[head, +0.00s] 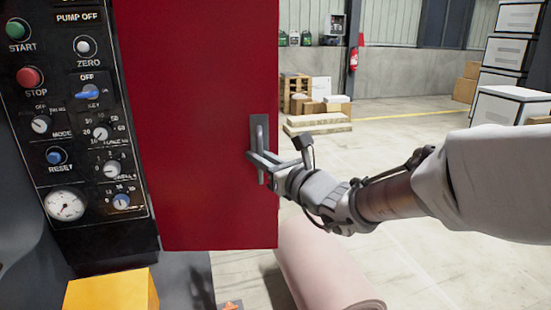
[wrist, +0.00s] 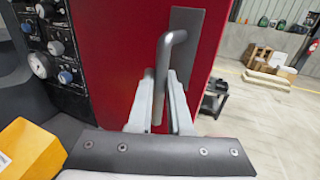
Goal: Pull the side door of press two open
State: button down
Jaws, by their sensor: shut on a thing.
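The red side door (head: 195,120) of the press stands beside the black control panel in the head view. It carries a grey bar handle (head: 261,135) on a dark plate near its right edge. My gripper (head: 262,162) reaches in from the right and is shut on the handle. In the wrist view the door (wrist: 120,50) fills the middle, and the handle (wrist: 162,65) runs down between the two fingers of my gripper (wrist: 160,100). I cannot tell from these frames how far the door stands from its frame.
The control panel (head: 85,110) with knobs and a gauge is left of the door. A yellow block (head: 112,291) sits below it. A pinkish roll (head: 325,275) lies on the floor under my arm. Boxes (head: 318,105) and white cabinets (head: 508,60) stand farther back, with open floor between.

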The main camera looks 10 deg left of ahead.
jog(key=shift+s+a+r, duration=0.15)
jog(key=shift+s+a, duration=0.15)
jog(key=c, duration=0.8)
grip_release()
jog(key=shift+c, duration=0.2)
jog(key=shift+w+d, duration=0.1)
jog(key=shift+d, duration=0.15)
